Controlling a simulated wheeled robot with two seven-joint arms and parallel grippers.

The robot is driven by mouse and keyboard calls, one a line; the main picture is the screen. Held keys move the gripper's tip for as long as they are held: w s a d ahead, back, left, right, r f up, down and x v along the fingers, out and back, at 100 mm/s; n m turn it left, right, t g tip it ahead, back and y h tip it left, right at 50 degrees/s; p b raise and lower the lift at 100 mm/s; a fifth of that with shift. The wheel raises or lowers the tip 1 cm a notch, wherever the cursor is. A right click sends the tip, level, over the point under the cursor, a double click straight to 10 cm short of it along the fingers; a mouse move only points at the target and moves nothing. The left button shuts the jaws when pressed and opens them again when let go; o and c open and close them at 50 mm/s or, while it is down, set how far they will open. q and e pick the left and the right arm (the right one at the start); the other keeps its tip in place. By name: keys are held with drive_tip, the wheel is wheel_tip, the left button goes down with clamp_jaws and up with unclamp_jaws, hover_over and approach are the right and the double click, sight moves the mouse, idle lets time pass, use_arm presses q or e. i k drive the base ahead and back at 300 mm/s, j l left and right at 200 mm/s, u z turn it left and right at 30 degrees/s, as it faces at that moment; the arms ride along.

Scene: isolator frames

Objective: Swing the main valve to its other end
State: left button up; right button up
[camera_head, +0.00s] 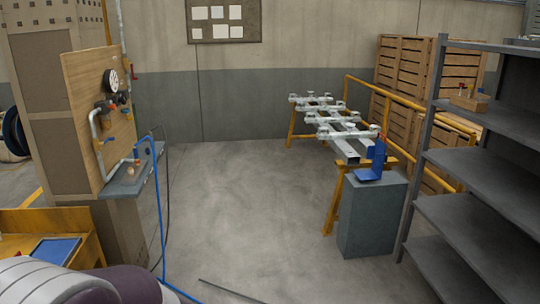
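A wooden panel (85,125) stands upright at the left with grey pipework, a round dial gauge (111,81) and small coloured valve handles. A red handle (134,72) sits at its upper right edge. Neither gripper is in view. A rounded grey and dark purple part, probably of my arm, shows at the bottom left.
A grey ledge (133,180) juts out below the panel, with a blue hose (160,225) hanging to the floor. A dark rod (230,291) lies on the floor. A grey block (371,217), a pipe rack (330,118) and shelves (480,170) stand right. The middle floor is clear.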

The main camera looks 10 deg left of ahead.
sight(133, 79)
drive_tip(key=i+j+u, duration=0.15)
drive_tip(key=i+u, duration=0.2)
drive_tip(key=i, duration=0.35)
drive_tip(key=i+l+u, duration=0.1)
drive_tip(key=i+u, duration=0.2)
drive_tip(key=i, duration=0.45)
drive_tip(key=i+j, duration=0.2)
drive_tip(key=i, duration=1.35)
drive_tip(key=i+j+u, duration=0.1)
drive_tip(key=i, duration=1.5)
